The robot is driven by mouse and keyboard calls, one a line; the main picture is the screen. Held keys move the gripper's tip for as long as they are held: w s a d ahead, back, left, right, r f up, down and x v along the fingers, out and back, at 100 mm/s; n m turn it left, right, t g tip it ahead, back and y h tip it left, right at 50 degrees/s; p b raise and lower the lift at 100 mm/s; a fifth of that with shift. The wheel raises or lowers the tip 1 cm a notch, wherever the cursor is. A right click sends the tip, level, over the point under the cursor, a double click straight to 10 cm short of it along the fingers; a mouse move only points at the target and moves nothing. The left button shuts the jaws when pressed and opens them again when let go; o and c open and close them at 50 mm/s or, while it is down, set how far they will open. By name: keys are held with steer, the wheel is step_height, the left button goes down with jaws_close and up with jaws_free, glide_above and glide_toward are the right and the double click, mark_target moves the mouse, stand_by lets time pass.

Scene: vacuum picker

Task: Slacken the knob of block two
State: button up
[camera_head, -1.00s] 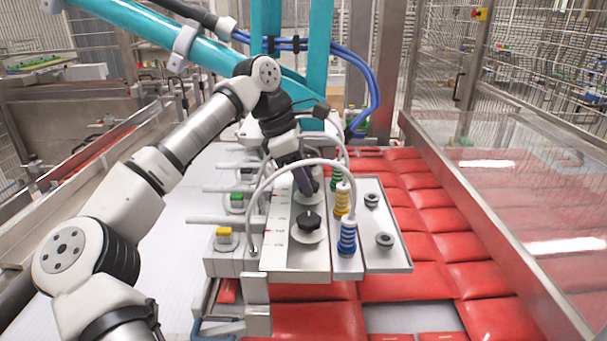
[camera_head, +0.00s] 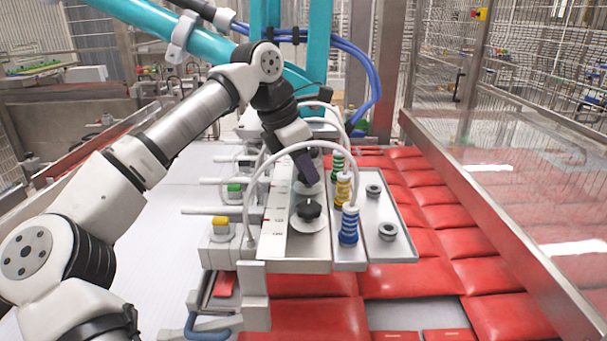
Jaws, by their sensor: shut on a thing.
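The picker's blocks stand in a row along the metal plate (camera_head: 273,228). The front block has a yellow cap (camera_head: 220,222), and its black knob (camera_head: 309,210) stands free on a round silver disc. The block behind it has a green cap (camera_head: 234,187). My gripper (camera_head: 307,180) reaches down from behind, over that second block's silver disc (camera_head: 309,190). Its dark fingers are shut on the second block's knob, which they hide almost wholly. Which way the knob points cannot be seen.
A white hose (camera_head: 262,170) arches close to my gripper's left and over it. Ribbed blue (camera_head: 348,226), yellow (camera_head: 343,189) and green (camera_head: 338,160) fittings stand just right of the knobs. Red cushions (camera_head: 430,243) lie below, beside a clear guard (camera_head: 530,195).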

steer(key=n+b, duration=0.1)
steer(key=n, duration=0.1)
steer(key=n+t+y+b, duration=0.1)
steer(key=n+b, duration=0.1)
steer(key=shift+s+d+f+n, duration=0.1)
steer(key=shift+s+f+n, duration=0.1)
steer(key=shift+n, duration=0.2)
steer(key=n+b, duration=0.1)
steer(key=n, duration=0.1)
steer(key=n+t+y+b, duration=0.1)
steer(key=n, duration=0.1)
steer(key=shift+s+d+r+t+y, duration=0.1)
steer(key=shift+d+t+y, duration=0.1)
steer(key=shift+t+y, duration=0.1)
steer(key=n, duration=0.1)
steer(key=n+y, duration=0.1)
steer(key=n, duration=0.3)
steer(key=shift+d+r+y, duration=0.15)
steer(key=shift+d+y, duration=0.1)
steer(key=shift+y, duration=0.05)
steer(key=n+y, duration=0.1)
steer(key=n, duration=0.4)
steer(key=shift+d+y, duration=0.2)
steer(key=shift+y, duration=0.2)
steer(key=shift+n, duration=0.3)
steer(key=o, duration=1)
